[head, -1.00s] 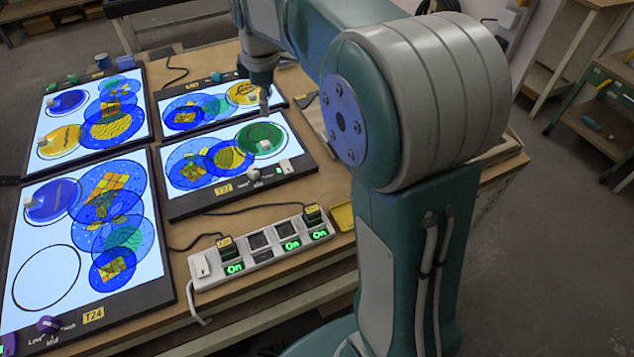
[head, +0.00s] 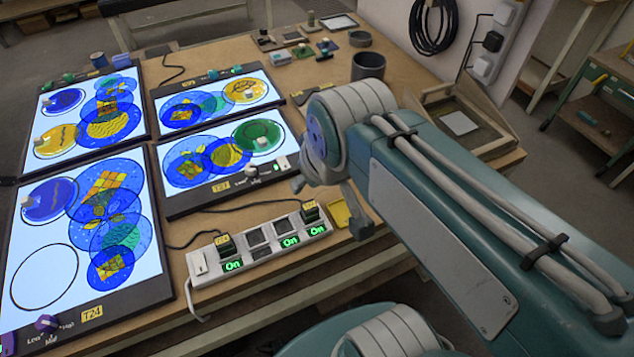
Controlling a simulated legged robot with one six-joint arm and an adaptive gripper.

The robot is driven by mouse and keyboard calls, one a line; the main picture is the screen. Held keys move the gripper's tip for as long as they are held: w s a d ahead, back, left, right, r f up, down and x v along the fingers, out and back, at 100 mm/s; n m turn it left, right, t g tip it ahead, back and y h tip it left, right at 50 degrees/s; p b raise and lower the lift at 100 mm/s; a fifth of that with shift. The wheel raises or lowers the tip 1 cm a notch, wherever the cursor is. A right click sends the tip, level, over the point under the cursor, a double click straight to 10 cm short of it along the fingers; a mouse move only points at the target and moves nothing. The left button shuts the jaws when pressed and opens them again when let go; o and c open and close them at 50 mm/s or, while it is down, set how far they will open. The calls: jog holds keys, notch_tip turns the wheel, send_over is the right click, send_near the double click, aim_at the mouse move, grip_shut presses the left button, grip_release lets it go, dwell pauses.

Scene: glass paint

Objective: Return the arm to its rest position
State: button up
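My gripper (head: 330,205) shows partly from behind the round grey joint (head: 355,110). Its two grey fingers are spread apart, one to the left and one to the lower right. The gripper is over the table's front right part, just beyond the right end of the power strip.
Several lit panels (head: 98,315) with painted glass discs cover the table's left and middle. A power strip (head: 262,252) with green "On" labels lies along the front edge. A dark cup (head: 368,66), a wooden frame (head: 490,125) and a yellow piece (head: 340,213) are near the arm.

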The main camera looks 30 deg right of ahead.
jog(key=shift+s+f+m, duration=0.3)
jog(key=shift+s, duration=0.2)
jog(key=shift+s+f+m, duration=0.3)
jog(key=shift+s, duration=0.2)
dwell(0.6)
